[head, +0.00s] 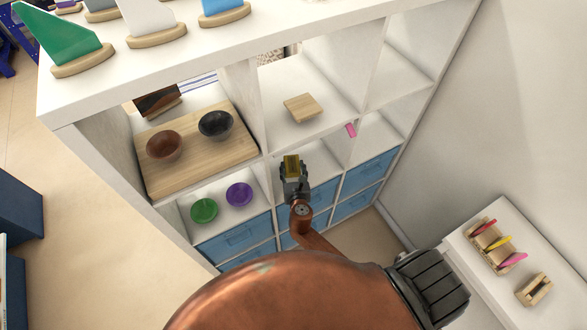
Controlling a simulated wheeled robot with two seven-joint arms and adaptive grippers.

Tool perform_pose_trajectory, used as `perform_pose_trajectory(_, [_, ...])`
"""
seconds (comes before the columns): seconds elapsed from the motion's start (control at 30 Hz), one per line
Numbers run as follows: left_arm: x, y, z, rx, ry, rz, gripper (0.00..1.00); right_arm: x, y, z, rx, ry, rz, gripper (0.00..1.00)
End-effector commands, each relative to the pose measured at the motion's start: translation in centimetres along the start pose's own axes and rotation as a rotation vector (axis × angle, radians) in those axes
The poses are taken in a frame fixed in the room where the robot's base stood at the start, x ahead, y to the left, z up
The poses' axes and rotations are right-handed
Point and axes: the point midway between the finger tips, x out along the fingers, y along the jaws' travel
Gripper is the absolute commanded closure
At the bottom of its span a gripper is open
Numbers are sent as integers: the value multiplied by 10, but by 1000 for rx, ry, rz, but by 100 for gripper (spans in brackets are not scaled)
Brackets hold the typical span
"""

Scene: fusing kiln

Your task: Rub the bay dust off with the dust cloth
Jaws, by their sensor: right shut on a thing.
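My right gripper (293,178) is shut on a small yellow-brown piece (292,165), which looks like the dust cloth. It is in front of the white shelf unit (262,175), by the middle bay of the row just above the blue drawers. The gripper and arm hide part of that bay. I cannot tell whether the cloth touches the shelf. I cannot make out any dust in the bays. My left gripper is not in view.
A board (185,180) with two bowls fills the upper-left bay. A wooden square (302,108) lies in the upper-middle bay. Green (204,210) and purple (239,194) discs sit lower left. Blue drawers (235,238) are below. A white table (480,265) stands right.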

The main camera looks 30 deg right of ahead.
Motion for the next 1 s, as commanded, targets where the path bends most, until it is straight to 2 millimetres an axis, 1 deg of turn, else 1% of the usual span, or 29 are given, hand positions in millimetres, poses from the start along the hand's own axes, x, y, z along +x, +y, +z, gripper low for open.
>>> perform_pose_trajectory(0.03, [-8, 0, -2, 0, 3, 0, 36, -2, 0, 9, 0, -2, 0, 69])
perform_pose_trajectory(0.1, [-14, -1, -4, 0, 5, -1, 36, -4, 0, 14, 0, -2, 1, 69])
perform_pose_trajectory(0.3, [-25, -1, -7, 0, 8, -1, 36, -7, 0, 23, -2, -1, 1, 69])
perform_pose_trajectory(0.87, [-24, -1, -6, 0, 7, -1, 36, -7, 0, 22, -1, -1, 1, 69])
perform_pose_trajectory(0.97, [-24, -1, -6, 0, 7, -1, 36, -12, 0, 28, -3, -2, 6, 69])
perform_pose_trajectory(1.0, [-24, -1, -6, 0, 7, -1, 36, -16, 0, 32, -3, -3, 11, 69])
